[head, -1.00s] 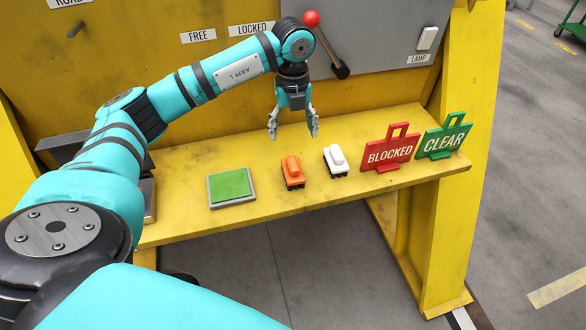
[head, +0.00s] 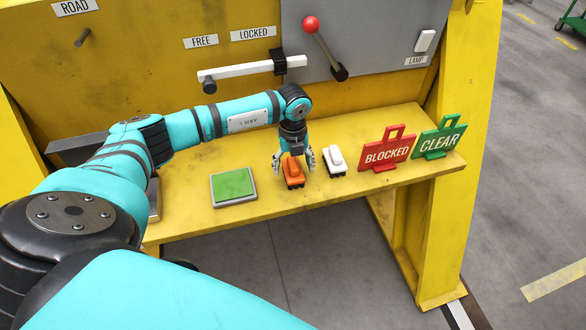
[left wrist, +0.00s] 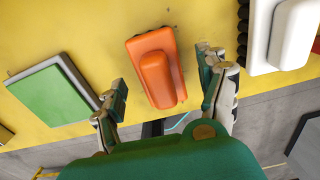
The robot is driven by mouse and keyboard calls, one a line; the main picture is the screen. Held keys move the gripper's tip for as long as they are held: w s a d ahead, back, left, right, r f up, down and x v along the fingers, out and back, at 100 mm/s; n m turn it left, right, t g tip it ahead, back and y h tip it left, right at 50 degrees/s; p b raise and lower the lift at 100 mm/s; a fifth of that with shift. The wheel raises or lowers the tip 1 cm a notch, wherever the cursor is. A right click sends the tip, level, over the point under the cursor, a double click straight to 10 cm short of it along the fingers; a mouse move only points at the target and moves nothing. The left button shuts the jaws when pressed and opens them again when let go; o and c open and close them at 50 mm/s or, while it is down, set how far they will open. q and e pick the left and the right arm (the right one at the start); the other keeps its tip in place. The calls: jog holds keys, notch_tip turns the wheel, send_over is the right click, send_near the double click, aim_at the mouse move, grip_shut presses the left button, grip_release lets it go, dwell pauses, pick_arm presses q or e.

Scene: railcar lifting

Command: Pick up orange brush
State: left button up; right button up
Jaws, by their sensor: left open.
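The orange brush (head: 293,172) stands on the yellow shelf, between the green pad and the white brush. In the left wrist view the orange brush (left wrist: 160,66) lies between and just beyond the fingertips. My left gripper (head: 294,163) is open, pointing down, low behind the orange brush with a finger to each side of it. In the left wrist view its two fingers (left wrist: 162,72) are spread and hold nothing. I cannot tell whether they touch the brush. My right gripper is not in view.
A white brush (head: 335,161) stands close to the right. A green pad in a grey frame (head: 233,187) is at the left. Red BLOCKED (head: 387,153) and green CLEAR (head: 439,139) signs stand at the shelf's right end. A white bar (head: 250,73) and red-knobbed lever (head: 311,25) are on the panel behind.

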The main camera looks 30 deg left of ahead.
aim_at(293, 162)
pick_arm(q)
jog(key=shift+c, duration=0.4)
jog(key=c, duration=1.3)
jog(key=shift+o, duration=0.2)
jog(key=shift+r, duration=0.1)
jog(key=shift+r+b, duration=0.35)
jog(key=shift+r, duration=0.1)
notch_tip(293, 162, up, 2)
jog(key=shift+r+b, duration=0.1)
jog(key=shift+b, duration=0.4)
jog(key=s+a+b, duration=0.1)
jog(key=s+a, duration=0.1)
jog(key=a, duration=0.2)
jog(key=s+a+r+b, duration=0.1)
jog(key=s+a+b, duration=0.1)
jog(key=s+a, duration=0.1)
jog(key=s+a+b, duration=0.1)
jog(key=s+a, duration=0.2)
jog(key=a, duration=0.2)
jog(key=shift+s+r+b, duration=0.2)
jog(key=shift+s+b, duration=0.05)
jog(key=shift+b, duration=0.05)
jog(key=shift+s+a+r, duration=0.2)
jog(key=shift+s+a, duration=0.2)
jog(key=shift+a, duration=0.15)
